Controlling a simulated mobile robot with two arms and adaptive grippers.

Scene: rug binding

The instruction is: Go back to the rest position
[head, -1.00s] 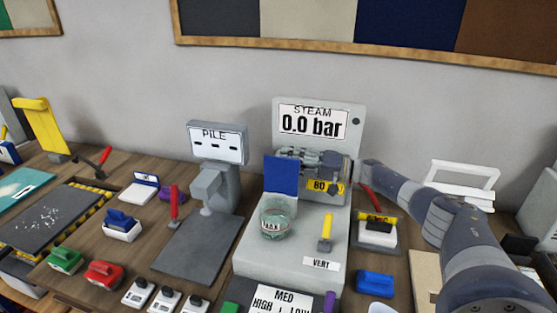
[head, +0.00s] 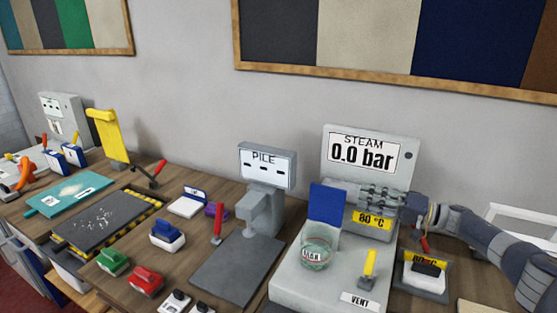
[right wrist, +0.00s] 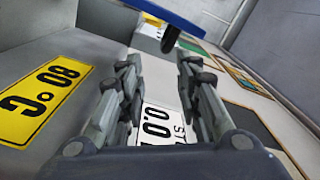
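My right gripper (head: 381,199) is in front of the grey steam machine (head: 338,130), whose display reads 0.0 bar. It is beside the blue flap (head: 327,203) and above the yellow 80 °C label (head: 371,220). In the right wrist view my right gripper (right wrist: 160,70) has its two fingers apart with nothing between them. The yellow label (right wrist: 40,98) lies left of the fingers there, and the steam display (right wrist: 160,125) shows between them. My left gripper is not in view.
A glass jar (head: 316,250) and a yellow lever (head: 369,268) are on the steam machine's base. The PILE device (head: 266,165) stands left of it. Red (head: 146,281) and green (head: 113,262) handled blocks and a dark striped-edge plate (head: 100,228) are further left. Free air lies above the bench.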

